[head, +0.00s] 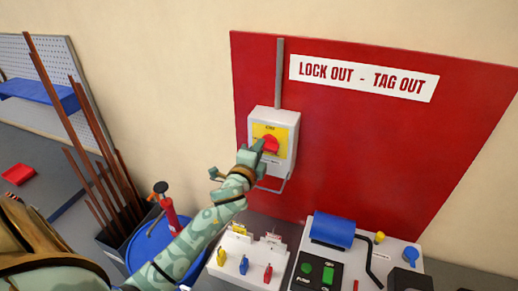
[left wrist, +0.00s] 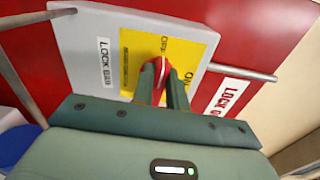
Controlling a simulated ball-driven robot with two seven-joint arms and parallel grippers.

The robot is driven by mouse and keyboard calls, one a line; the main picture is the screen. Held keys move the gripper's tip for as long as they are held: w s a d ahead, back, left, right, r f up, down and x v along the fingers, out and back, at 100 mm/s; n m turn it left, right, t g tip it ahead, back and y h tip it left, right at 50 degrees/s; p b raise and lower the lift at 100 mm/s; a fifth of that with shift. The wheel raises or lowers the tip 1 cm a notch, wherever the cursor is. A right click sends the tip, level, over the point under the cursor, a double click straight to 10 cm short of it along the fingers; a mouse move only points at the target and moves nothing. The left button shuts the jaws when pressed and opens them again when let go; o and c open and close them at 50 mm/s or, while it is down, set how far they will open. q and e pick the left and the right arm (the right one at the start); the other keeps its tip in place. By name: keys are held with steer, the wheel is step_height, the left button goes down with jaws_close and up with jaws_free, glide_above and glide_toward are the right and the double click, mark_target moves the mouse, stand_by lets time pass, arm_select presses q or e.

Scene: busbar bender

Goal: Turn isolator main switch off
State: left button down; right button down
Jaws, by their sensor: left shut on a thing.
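The isolator main switch is a light grey box (head: 286,122) with a yellow plate (head: 281,136) and a red handle (head: 269,144), mounted on a red wall panel. In the left wrist view the red handle (left wrist: 160,69) sits on the yellow plate (left wrist: 192,59), which has "ON" and "OFF" lettering. My left gripper (head: 256,151) is at the box, and its two fingers (left wrist: 164,88) are shut on the red handle, hiding part of it. My right gripper is not in view.
A "LOCK OUT - TAG OUT" sign (head: 363,77) is on the red panel (head: 420,140). Below stand a white board with coloured padlocks (head: 244,264) and a control box with a blue cover (head: 332,230). A blue drum (head: 150,245) and copper bars (head: 85,130) stand at left.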

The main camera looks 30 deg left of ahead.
arm_select(q)
steer(key=shift+n, duration=0.4)
steer(key=c, duration=1.4)
jaws_free()
steer(key=shift+a+f, duration=0.1)
steer(key=b+v, duration=0.2)
steer(key=v, duration=1.4)
steer(key=shift+s, duration=0.1)
